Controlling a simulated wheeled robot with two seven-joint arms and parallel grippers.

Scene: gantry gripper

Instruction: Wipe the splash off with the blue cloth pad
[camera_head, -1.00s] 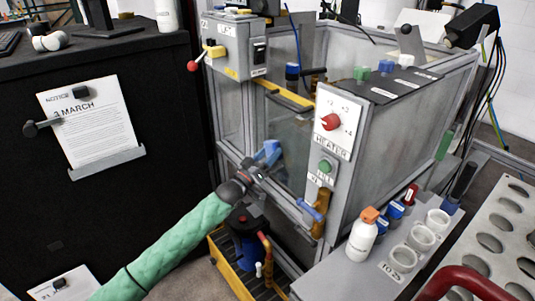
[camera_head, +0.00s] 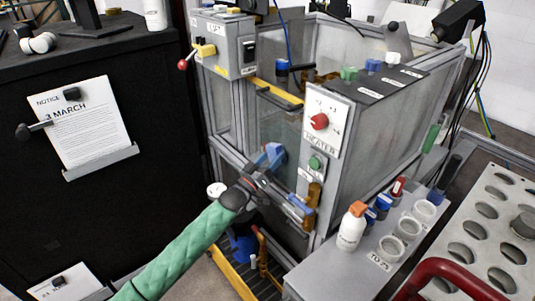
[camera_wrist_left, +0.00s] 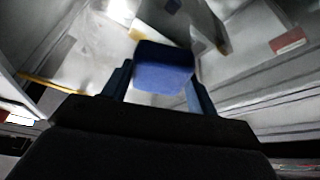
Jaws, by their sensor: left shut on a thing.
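My left gripper (camera_head: 262,167) is shut on the blue cloth pad (camera_head: 272,153) and holds it in front of the clear front panel (camera_head: 278,122) of the grey-framed enclosure. In the left wrist view the pad (camera_wrist_left: 163,68) sits between the two fingers (camera_wrist_left: 160,88), with a pale, hazy surface beyond it. I cannot tell whether the pad touches the panel. I cannot make out the splash clearly. My right gripper is not in view.
The heater panel (camera_head: 321,122) with a red knob stands right of the pad, and the lift box (camera_head: 222,45) above left. A bottle (camera_head: 351,228) and several cups stand on the bench at right. A black cabinet (camera_head: 100,190) fills the left.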

